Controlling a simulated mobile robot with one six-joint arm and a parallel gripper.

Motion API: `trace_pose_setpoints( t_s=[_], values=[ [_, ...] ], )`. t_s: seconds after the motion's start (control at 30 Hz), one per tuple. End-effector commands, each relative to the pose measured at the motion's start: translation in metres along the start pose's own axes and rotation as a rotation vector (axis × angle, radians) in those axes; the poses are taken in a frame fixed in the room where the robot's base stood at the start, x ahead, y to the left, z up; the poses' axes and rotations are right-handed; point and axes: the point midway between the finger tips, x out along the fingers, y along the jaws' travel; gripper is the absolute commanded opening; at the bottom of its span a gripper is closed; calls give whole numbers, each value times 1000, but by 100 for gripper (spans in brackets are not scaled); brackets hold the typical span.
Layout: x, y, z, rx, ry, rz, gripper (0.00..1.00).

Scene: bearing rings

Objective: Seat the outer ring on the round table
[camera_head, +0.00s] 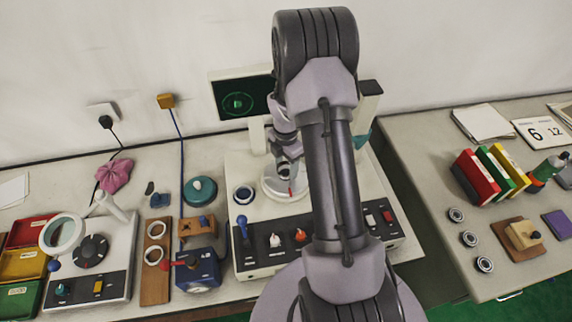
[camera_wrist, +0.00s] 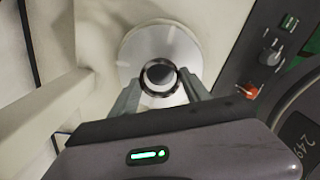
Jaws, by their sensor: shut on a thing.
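My gripper (camera_wrist: 159,84) is shut on a dark-rimmed ring, the outer ring (camera_wrist: 158,94), with one finger at each side. The ring is in front of the pale round table (camera_wrist: 150,42) in the wrist view, and a grey round centre shows through it. I cannot tell whether the ring touches the table or hangs above it. In the head view my gripper (camera_head: 286,168) is over the round table (camera_head: 273,188) on the pale machine. My arm hides part of the machine, and the held ring is too small to make out there.
A dark blue ring part (camera_head: 243,194) sits left of the round table. A wooden board (camera_head: 154,284) with two pale rings lies further left, beside a blue box (camera_head: 199,271). A screen (camera_head: 240,100) stands behind. Several small bearings (camera_head: 469,238) lie on the right bench.

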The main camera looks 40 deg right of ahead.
Motion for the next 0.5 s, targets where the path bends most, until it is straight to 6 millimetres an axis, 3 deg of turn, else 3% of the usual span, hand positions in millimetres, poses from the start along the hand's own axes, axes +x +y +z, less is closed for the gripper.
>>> trace_pose_setpoints(
  t_s=[0.5],
  values=[
    [6,0,0,0,0,0,12]
  ],
)
